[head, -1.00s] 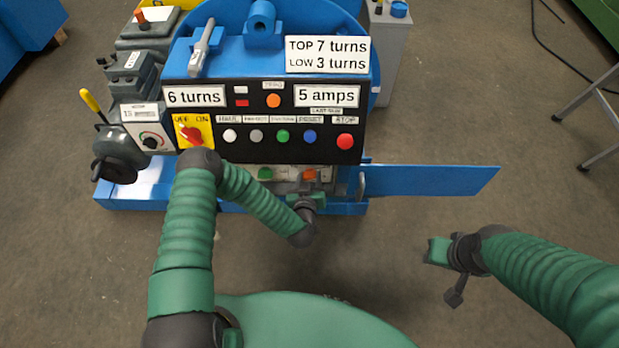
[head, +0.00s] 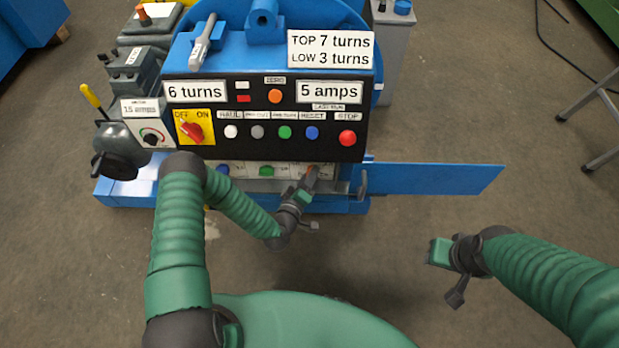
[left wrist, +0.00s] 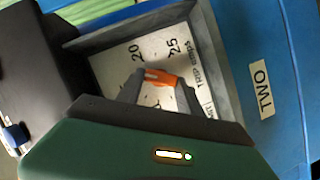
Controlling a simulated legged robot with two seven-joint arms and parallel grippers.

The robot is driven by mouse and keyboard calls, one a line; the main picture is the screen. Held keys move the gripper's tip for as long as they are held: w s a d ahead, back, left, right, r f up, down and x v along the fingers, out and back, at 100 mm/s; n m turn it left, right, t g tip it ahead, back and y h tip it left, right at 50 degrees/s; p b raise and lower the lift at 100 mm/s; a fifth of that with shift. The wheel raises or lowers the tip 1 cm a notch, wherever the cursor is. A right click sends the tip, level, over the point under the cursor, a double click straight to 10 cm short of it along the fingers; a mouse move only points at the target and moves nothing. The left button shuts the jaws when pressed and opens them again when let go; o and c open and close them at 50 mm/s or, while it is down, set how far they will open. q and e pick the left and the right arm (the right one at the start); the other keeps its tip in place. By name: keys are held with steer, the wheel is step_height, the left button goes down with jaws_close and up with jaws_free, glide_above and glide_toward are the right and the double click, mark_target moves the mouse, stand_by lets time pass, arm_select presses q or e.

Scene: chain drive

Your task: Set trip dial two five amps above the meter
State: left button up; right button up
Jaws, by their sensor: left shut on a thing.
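The orange trip dial (left wrist: 160,77) sits on a white plate (left wrist: 112,70) in a recess under the console. My left gripper (left wrist: 158,90) is shut on the orange dial, a finger on each side. In the head view my left gripper (head: 309,181) reaches into the recess and mostly covers the dial. The meter display (head: 331,92) reads "5 amps". My right gripper (head: 441,253) hangs clear of the machine; its jaws are too small to judge.
A green knob (head: 266,171) and a blue knob (head: 223,171) sit in the same row, left of the dial. A blue door (head: 430,179) stands open to the right. Console buttons, including a red stop button (head: 347,138), are above.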

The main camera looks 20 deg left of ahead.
arm_select(q)
steer(key=n+b, duration=0.1)
steer(key=f+n+t+h+b, duration=0.1)
steer(key=n, duration=0.1)
steer(key=shift+a, duration=0.25)
steer(key=n+b, duration=0.1)
steer(key=n+t+b, duration=0.1)
steer(key=n+b, duration=0.1)
steer(key=shift+f+t, duration=0.3)
steer(key=n+t+b, duration=0.1)
steer(key=n+b, duration=0.1)
steer(key=n+y+b, duration=0.1)
steer(key=n+b, duration=0.2)
steer(key=f+n+t+b, duration=0.1)
steer(key=n+b, duration=0.1)
steer(key=n, duration=0.1)
steer(key=shift+d+t, duration=0.15)
steer(key=shift+t, duration=0.15)
steer(key=n+y+b, duration=0.1)
steer(key=n, duration=0.1)
steer(key=n+y+b, duration=0.1)
steer(key=n+b, duration=0.1)
steer(key=shift+d+t, duration=0.15)
steer(key=shift+t, duration=0.25)
steer(key=shift+d+r+n+y+b, duration=0.15)
steer(key=shift+n+y+b, duration=0.65)
steer(key=shift+n, duration=0.7)
